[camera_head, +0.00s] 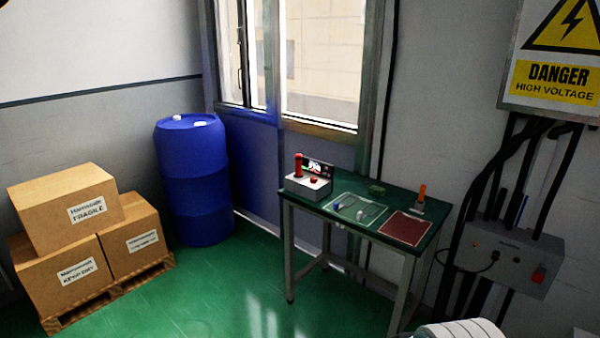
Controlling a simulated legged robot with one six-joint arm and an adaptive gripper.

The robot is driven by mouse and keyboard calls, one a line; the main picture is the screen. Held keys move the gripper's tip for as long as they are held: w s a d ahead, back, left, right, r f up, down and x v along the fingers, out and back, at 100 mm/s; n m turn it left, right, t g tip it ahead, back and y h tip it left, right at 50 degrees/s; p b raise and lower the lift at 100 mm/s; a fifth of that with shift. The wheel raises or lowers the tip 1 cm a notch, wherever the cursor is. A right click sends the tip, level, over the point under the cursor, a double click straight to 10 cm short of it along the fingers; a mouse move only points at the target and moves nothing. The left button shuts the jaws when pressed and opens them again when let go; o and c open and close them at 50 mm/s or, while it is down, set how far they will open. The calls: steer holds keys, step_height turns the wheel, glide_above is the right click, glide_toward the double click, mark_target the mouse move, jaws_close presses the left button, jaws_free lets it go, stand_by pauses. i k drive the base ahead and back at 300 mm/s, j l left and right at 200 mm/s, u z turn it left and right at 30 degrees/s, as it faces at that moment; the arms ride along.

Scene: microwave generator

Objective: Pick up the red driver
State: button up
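A small work table (331,213) with a green top stands at the centre right. An upright red handle-like object (298,166) stands at the grey box (307,186) on the table's left end. An upright orange-red handle (422,193) stands near the table's right back corner, in or on a small light base. Both are too small to tell which is the red driver. My gripper is not in view.
On the table lie a light tray (345,196) with small parts and a dark red mat (404,228). A blue barrel (192,180) and stacked cardboard boxes (70,210) stand left. A control box (505,258) with cables is right. Green floor before the table is clear.

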mark_target(298, 156)
steer(key=i+j+z, duration=0.4)
steer(key=z, duration=0.2)
steer(key=i+j+z, duration=0.3)
steer(key=z, duration=0.15)
steer(key=i+j, duration=0.2)
steer(key=j, duration=0.15)
steer(key=i+j+z, duration=0.1)
steer(key=j, duration=0.3)
steer(key=i+j, duration=0.2)
steer(key=j, duration=0.2)
steer(key=i+j+z, duration=0.1)
steer(key=j, duration=0.25)
steer(key=i+j, duration=0.25)
steer(key=j, duration=0.15)
steer(key=i+j+z, duration=0.15)
steer(key=j, duration=0.25)
steer(key=i+j, duration=0.1)
steer(key=j, duration=0.35)
